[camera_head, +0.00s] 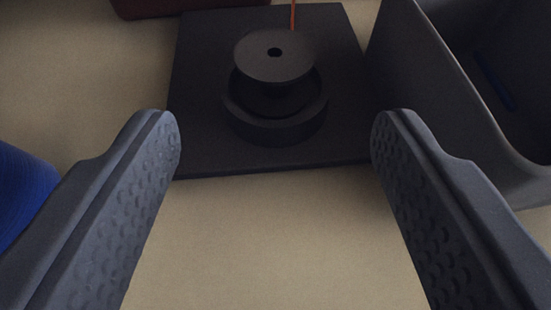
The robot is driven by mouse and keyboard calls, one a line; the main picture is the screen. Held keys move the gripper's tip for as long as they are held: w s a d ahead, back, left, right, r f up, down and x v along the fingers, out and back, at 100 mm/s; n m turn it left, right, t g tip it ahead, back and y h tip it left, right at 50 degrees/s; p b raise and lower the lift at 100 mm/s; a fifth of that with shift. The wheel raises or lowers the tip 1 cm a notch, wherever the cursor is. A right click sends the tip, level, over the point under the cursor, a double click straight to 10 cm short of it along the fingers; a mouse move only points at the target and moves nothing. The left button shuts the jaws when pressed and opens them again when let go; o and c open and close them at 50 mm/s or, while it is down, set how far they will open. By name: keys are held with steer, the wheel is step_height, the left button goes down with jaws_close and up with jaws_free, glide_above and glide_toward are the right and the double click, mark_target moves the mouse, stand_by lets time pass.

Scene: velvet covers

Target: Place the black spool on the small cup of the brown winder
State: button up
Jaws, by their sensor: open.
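A black spool (274,56) with a small hole in its top flange stands upright on a dark round base (275,128). That base is on a black square plate (200,140). My gripper (275,140) is open and empty. Its two fingers reach in from the lower left and lower right, apart from the spool, which is ahead between them. A reddish-brown thing (185,6) is cut off by the top edge; I cannot tell whether it is the brown winder. No small cup can be made out.
A grey open bin (430,75) stands close at the right of the plate, with a blue piece (495,80) inside. A blue rounded thing (22,190) is at the left edge. A thin orange strand (293,15) rises behind the spool. The tan surface in front is clear.

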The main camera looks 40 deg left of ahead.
steer(key=shift+p+v, duration=0.35)
steer(key=shift+v, duration=1.85)
steer(key=w+d+r+m+t+h, duration=0.2)
steer(key=w+d+r+h, duration=0.1)
steer(key=d+r, duration=0.65)
steer(key=w+d+r+m+t+h, duration=0.2)
steer(key=w+d+r, duration=0.2)
steer(key=d+r, duration=0.55)
steer(key=s+d+r+m+h, duration=0.1)
steer(key=s+d+r, duration=0.3)
steer(key=r, duration=0.4)
steer(key=s+d+r+m+t+h, duration=0.1)
steer(key=s+d+r+m+h, duration=0.1)
steer(key=s+r, duration=0.3)
steer(key=s+d+r+m+h, duration=0.1)
steer(key=s+d+r, duration=0.3)
steer(key=r, duration=0.8)
steer(key=shift+s+d+m+t, duration=0.15)
steer(key=shift+d+m+t, duration=0.25)
steer(key=shift+d, duration=0.4)
